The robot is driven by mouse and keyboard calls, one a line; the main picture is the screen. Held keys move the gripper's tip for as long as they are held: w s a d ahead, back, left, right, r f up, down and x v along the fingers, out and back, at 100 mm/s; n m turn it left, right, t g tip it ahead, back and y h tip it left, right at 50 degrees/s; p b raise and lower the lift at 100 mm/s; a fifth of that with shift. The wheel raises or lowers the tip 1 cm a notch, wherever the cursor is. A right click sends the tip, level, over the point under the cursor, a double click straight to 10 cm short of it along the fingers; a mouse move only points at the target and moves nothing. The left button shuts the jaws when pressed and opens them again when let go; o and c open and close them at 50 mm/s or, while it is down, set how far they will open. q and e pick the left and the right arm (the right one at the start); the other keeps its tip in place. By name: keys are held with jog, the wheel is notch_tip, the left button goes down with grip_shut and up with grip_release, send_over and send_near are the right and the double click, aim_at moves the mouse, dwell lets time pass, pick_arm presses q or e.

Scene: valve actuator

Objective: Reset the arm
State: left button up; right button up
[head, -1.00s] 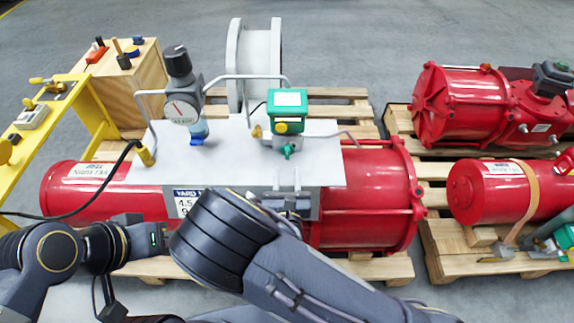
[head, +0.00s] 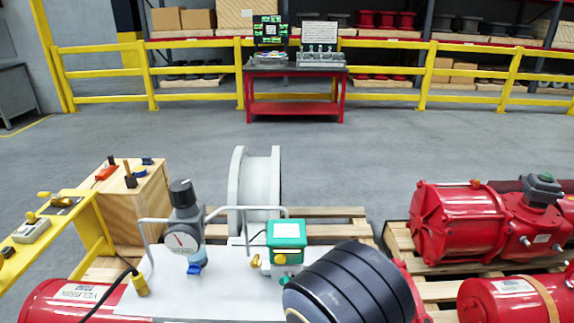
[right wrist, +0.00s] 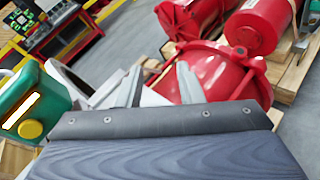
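The valve actuator is a red cylinder unit; its left end (head: 60,302) shows at the bottom left of the head view, under a pale plate (head: 165,275). On the plate stand a pressure gauge with a black knob (head: 182,225) and a green box (head: 286,237) with a white label. A dark ribbed link of my right arm covers the plate's right part. In the right wrist view my right gripper (right wrist: 158,86) has its two grey fingers apart with nothing seen between them. The green box is left of it, and a red end (right wrist: 212,70) is just beyond. My left gripper is not in view.
A second red actuator (head: 460,222) lies on a pallet at right. A wooden box (head: 130,205) and yellow frame (head: 90,222) stand at left. A yellow railing (head: 395,70) and red table (head: 295,108) are at the back, beyond open floor.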

jog(key=s+d+r+m+g+y+p, duration=0.3)
jog(key=s+d+r+m+g, duration=0.1)
jog(key=s+d+m+g, duration=0.95)
jog(key=s+a+r+m+t+y+p, duration=0.1)
jog(key=s+a+r+m+t+y, duration=0.2)
jog(key=r+m+y, duration=0.2)
jog(key=s+a+r+m+t+y+p, duration=0.2)
jog(key=s+a+r+m+t+y, duration=0.1)
jog(key=r+m, duration=0.4)
jog(key=shift+s+a+r+y, duration=0.15)
jog(key=shift+s+a+y, duration=0.55)
jog(key=shift+y, duration=0.3)
